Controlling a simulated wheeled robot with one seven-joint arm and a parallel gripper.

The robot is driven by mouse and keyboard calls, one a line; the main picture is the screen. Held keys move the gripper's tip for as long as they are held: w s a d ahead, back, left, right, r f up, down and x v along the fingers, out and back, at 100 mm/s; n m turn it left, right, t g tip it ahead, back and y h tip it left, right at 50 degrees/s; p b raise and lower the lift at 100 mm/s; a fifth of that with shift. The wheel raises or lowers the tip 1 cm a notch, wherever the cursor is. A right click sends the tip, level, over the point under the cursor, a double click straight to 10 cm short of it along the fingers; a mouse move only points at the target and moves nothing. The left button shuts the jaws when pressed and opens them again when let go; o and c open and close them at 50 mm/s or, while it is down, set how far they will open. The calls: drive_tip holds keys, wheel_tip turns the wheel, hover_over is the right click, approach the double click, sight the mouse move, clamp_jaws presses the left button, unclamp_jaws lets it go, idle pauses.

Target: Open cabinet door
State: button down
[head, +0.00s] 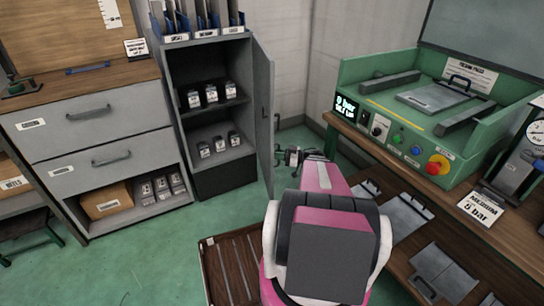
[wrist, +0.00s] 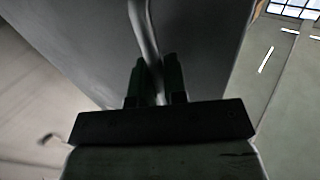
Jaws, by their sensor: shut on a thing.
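The grey cabinet (head: 183,67) stands against the back wall. Its door (head: 263,115) is swung out on the right side, and the inside shows two levels with several small labelled containers (head: 212,93). My gripper (head: 283,156) is on the outer side of the door, near its free edge. In the wrist view, the pale bar handle (wrist: 145,30) runs up the dark door panel (wrist: 80,45) and passes between the two fingers (wrist: 158,85). The fingers are shut on the handle. Its lower end is hidden by the gripper.
A drawer unit (head: 90,112) with a wooden top stands left of the cabinet. On the right, a workbench (head: 405,170) carries a green press (head: 405,105). A brown slatted pallet (head: 235,265) lies on the floor in front. The green floor (head: 150,250) before the cabinet is clear.

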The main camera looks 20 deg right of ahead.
drive_tip(key=shift+d, duration=0.3)
drive_tip(key=c, duration=1.2)
unclamp_jaws()
drive_tip(key=shift+r, duration=0.15)
drive_tip(key=shift+r, duration=0.35)
drive_tip(key=r, duration=0.2)
drive_tip(key=a+r, duration=0.1)
drive_tip(key=r, duration=0.1)
drive_tip(key=shift+s, duration=0.2)
drive_tip(key=shift+s+a+r, duration=0.4)
drive_tip(key=shift+a+r, duration=0.6)
drive_tip(key=shift+a, duration=0.75)
drive_tip(key=shift+s+a+r, duration=0.35)
drive_tip(key=shift+a+r, duration=0.7)
drive_tip(key=shift+a, duration=0.65)
drive_tip(key=shift+s+a+r, duration=0.4)
drive_tip(key=shift+a+r, duration=0.6)
drive_tip(key=shift+a, duration=0.75)
drive_tip(key=shift+c, duration=0.3)
